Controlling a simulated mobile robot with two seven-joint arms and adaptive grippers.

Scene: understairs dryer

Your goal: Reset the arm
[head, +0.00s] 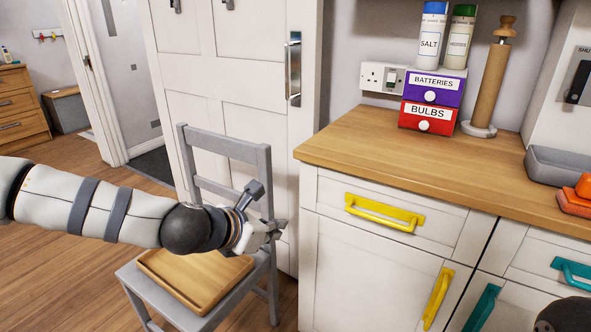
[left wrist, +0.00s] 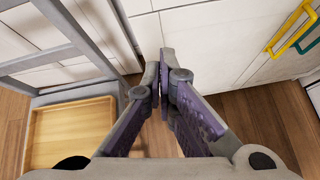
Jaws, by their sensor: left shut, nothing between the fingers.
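My left arm comes in from the left in the head view, stretched across in front of a grey chair. My left gripper (head: 280,228) is in front of the chair's right side, near the gap between the white door and the cabinet. In the left wrist view the fingertips of the gripper (left wrist: 164,75) are together with nothing between them. Only a small dark rounded part shows at the lower right of the head view; my right gripper is not seen.
The grey chair (head: 224,146) holds a wooden tray (head: 190,280) on its seat. The white cabinet (head: 370,265) with yellow handles (head: 384,212) stands to the right of my gripper. Its wooden worktop (head: 390,160) carries drawer boxes, jars and a roll holder. Wooden floor is open at left.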

